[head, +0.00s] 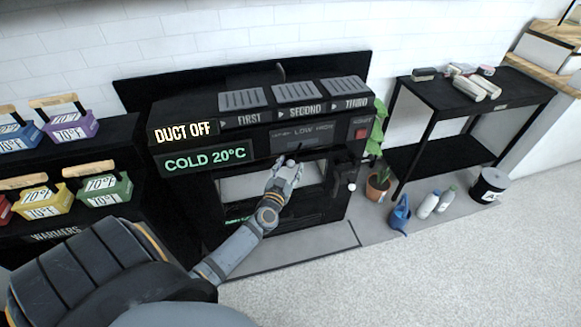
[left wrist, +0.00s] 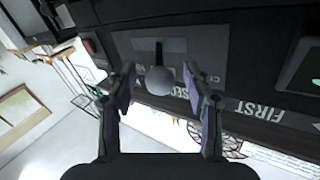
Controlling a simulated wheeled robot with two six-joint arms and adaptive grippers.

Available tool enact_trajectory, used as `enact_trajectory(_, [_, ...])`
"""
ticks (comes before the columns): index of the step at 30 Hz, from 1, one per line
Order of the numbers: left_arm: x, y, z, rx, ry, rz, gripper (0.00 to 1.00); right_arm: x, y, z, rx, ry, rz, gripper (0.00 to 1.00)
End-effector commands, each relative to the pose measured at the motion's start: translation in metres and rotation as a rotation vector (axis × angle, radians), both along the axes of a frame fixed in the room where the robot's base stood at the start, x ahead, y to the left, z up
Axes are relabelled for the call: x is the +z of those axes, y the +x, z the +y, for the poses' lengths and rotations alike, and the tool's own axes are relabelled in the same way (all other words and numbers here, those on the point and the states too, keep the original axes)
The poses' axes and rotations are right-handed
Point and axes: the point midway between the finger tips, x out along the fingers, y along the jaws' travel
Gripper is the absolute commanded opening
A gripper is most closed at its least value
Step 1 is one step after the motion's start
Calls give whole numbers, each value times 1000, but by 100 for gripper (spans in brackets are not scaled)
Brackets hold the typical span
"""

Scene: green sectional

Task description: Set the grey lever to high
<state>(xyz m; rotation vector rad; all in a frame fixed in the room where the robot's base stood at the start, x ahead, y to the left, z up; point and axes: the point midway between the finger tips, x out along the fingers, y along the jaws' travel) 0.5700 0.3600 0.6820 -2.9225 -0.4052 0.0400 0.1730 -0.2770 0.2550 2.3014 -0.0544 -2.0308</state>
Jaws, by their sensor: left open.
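The grey lever (left wrist: 160,79) shows in the left wrist view as a round grey knob on a dark stem at the machine's panel. My left gripper (left wrist: 161,92) is open, with one finger on each side of the knob and visible gaps between. In the head view my left gripper (head: 287,170) is at the front of the black machine (head: 190,112), just below a panel marked LOW and HIGH (head: 312,131). The gripper mostly hides the lever there, so its exact setting is hard to tell. My right gripper is not in view.
Displays read DUCT OFF (head: 184,131) and COLD 20°C (head: 205,157). A red switch (head: 361,133) is right of the panel. Coloured warmers stand on a shelf at left. A potted plant (head: 378,186), a blue watering can (head: 400,214) and a black table (head: 455,95) are at right.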

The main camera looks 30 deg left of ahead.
Motion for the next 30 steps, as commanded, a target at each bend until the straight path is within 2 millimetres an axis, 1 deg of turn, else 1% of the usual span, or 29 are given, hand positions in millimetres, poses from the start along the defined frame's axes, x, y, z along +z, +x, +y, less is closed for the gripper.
enact_trajectory(3, [0, 7, 2, -1, -1, 0, 52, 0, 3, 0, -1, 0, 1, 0])
enact_trajectory(10, [0, 8, 2, -1, 0, 0, 52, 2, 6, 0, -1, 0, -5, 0])
enact_trajectory(11, [0, 8, 2, -1, 0, 0, 50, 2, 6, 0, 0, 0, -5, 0])
enact_trajectory(22, [0, 8, 2, -1, 0, 0, 0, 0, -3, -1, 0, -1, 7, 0])
enact_trajectory(30, [0, 8, 2, 0, 0, 0, 0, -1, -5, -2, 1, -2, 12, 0])
